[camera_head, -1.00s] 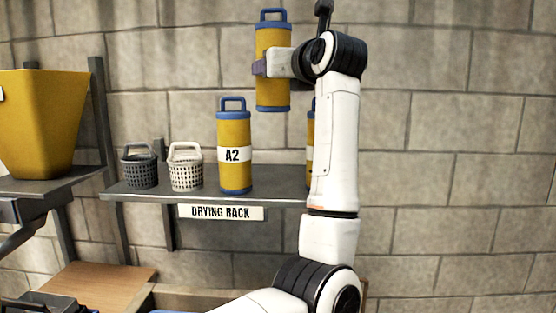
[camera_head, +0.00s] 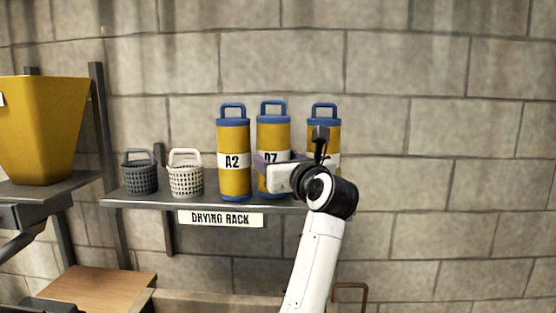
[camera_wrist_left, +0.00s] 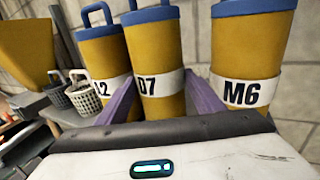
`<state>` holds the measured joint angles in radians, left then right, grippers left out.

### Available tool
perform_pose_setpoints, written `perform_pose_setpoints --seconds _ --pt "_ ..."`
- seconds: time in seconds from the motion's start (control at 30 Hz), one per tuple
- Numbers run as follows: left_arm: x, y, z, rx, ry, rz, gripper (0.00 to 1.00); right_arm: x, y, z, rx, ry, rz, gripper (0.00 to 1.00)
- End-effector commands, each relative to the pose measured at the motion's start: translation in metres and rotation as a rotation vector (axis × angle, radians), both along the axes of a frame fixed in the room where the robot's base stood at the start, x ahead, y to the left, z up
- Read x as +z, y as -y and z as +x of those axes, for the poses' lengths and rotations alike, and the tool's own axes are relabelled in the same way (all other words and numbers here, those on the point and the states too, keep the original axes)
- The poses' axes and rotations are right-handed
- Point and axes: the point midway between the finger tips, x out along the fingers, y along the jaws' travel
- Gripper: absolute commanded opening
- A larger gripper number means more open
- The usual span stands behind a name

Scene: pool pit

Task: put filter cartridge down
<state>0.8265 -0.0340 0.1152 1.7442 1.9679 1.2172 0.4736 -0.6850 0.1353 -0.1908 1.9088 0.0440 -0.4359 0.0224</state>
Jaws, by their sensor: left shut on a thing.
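My left gripper (camera_head: 268,170) is shut on the middle filter cartridge, a yellow cylinder with blue caps and a blue handle, labelled D7 (camera_head: 273,135). It stands upright at the drying rack shelf (camera_head: 150,199), between cartridge A2 (camera_head: 233,140) on its left and cartridge M6 (camera_head: 330,133) on its right. My wrist hides the lower part of M6. In the left wrist view, purple fingers sit on both sides of cartridge D7 (camera_wrist_left: 155,50), with A2 (camera_wrist_left: 98,50) and M6 (camera_wrist_left: 250,45) close by. Whether its base touches the shelf is hard to tell. My right gripper is not seen.
A grey basket (camera_head: 140,177) and a white basket (camera_head: 186,178) stand on the shelf left of the cartridges. A yellow bin (camera_head: 42,130) sits on another shelf at far left. A sign (camera_head: 220,218) reading DRYING RACK hangs on the front edge. A wooden surface (camera_head: 95,283) is below.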

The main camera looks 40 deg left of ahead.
Motion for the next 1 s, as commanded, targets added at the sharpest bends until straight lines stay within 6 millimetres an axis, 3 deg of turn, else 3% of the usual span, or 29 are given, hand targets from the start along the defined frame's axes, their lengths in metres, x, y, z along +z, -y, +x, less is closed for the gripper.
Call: perform_pose_setpoints --seconds 0.47,0.5,0.57,1.0 --pt "-0.0071 0.0002 -0.0005 0.000 0.004 0.001 0.29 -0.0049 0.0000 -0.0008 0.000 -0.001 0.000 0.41" --pt "-0.0066 0.0001 -0.0004 0.001 0.002 0.000 0.68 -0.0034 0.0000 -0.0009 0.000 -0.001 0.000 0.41" --pt "-0.0066 0.0000 -0.0003 0.001 0.002 -0.001 0.78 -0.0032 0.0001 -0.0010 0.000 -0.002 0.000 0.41" --pt "-0.0060 0.0022 -0.0012 0.000 0.001 0.003 0.80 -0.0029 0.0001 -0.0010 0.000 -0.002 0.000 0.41"
